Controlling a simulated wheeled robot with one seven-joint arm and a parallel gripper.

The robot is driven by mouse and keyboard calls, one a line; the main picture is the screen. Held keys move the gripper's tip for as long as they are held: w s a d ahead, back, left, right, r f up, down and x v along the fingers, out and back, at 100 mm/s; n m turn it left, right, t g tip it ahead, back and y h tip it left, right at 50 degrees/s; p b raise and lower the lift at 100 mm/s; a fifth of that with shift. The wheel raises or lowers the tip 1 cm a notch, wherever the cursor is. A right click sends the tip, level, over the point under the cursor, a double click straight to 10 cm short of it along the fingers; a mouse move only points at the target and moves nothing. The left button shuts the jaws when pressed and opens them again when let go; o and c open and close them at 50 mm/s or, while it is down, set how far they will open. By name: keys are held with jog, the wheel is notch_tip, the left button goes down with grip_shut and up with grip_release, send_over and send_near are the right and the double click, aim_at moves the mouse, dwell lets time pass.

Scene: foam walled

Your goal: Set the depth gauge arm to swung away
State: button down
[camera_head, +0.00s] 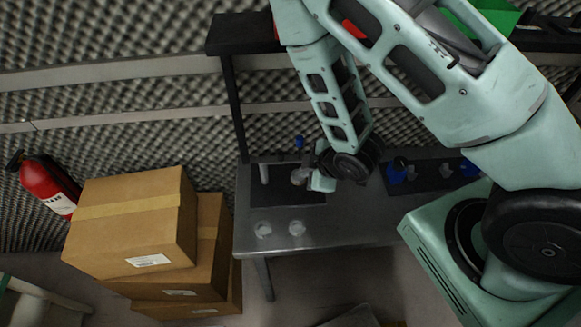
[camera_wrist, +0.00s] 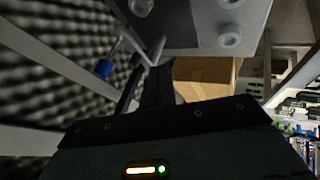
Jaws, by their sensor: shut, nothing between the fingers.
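A slim grey upright post (camera_head: 264,173) stands on a dark mat on the workbench, and the post also shows in the wrist view (camera_wrist: 157,50). A small round grey piece (camera_head: 299,176) is on the mat to the right of the post. A blue knob (camera_head: 299,142) is behind them, and this knob also shows in the wrist view (camera_wrist: 104,68). I cannot tell which of these parts is the depth gauge arm or how it is turned. My gripper (camera_head: 318,181) is shut and empty, above the mat's right side. Its dark fingers (camera_wrist: 157,86) show in the wrist view.
Two round pale pieces (camera_head: 280,229) lie on the bench top (camera_head: 330,228) near its front left. Stacked cardboard boxes (camera_head: 140,220) stand left of the bench, and a red extinguisher (camera_head: 48,187) hangs farther left. A dark shelf (camera_head: 240,33) overhangs the back. Blue parts (camera_head: 397,172) stand at right.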

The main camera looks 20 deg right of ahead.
aim_at(281, 157)
jog(key=b+x, duration=0.6)
jog(key=b, duration=0.6)
jog(key=shift+f+b, duration=0.25)
jog(key=shift+b, duration=0.15)
jog(key=shift+w+f+b, duration=0.1)
jog(key=shift+b, duration=0.3)
jog(key=shift+w, duration=0.1)
jog(key=shift+w+d+f+p, duration=0.1)
jog(key=shift+w+f+p, duration=0.3)
jog(key=shift+w, duration=0.45)
jog(key=shift+w+d+f+p, duration=0.1)
jog(key=shift+w+f+p, duration=0.1)
jog(key=shift+w+p, duration=0.55)
jog(key=shift+w+d+f+p, duration=0.15)
jog(key=shift+w+f+p, duration=0.2)
jog(key=shift+w, duration=0.6)
